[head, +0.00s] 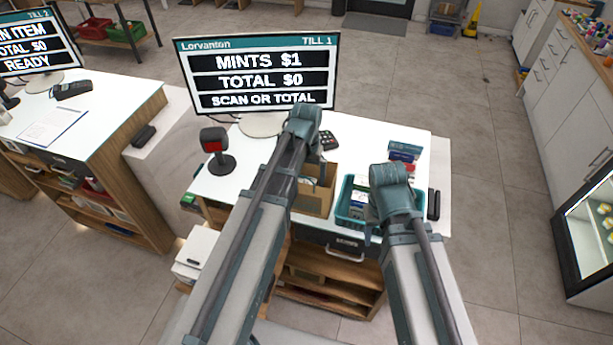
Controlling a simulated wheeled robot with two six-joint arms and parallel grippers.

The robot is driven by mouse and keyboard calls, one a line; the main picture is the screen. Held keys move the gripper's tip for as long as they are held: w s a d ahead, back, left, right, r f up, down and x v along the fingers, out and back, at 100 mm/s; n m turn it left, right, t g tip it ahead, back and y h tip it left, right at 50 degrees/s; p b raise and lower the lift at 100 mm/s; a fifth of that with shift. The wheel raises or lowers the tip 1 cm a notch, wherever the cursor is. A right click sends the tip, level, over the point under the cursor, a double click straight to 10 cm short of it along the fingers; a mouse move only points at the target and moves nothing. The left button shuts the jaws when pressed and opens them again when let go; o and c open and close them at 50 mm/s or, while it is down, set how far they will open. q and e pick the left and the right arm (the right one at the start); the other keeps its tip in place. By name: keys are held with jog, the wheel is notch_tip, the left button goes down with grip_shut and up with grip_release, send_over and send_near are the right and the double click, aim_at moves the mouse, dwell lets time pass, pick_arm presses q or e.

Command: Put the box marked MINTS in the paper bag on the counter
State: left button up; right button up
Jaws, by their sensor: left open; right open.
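The open brown paper bag (316,201) stands on the white counter (260,180), partly behind my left arm. A teal basket (345,214) with several small packs stands just right of it, partly covered by my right arm. No box marked MINTS can be made out; lettering on the packs is too small to read. The till screen (258,72) reads MINTS $1, TOTAL $0, SCAN OR TOTAL. My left arm reaches over the counter at the bag, and my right arm reaches over the basket.
A scanner (215,150) on a round stand is at the counter's left. A card terminal (328,141) stands behind the bag. A small display of boxes (404,152) is at the back right, a black object (433,205) at the right edge. The counter between scanner and bag is clear.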

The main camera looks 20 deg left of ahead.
pick_arm(q)
notch_tip(320, 180, up, 14)
jog(key=p, duration=1.3)
jog(key=shift+p, duration=0.4)
pick_arm(e)
notch_tip(320, 180, up, 14)
pick_arm(q)
jog(key=shift+f, duration=0.1)
pick_arm(e)
jog(key=shift+f, duration=0.1)
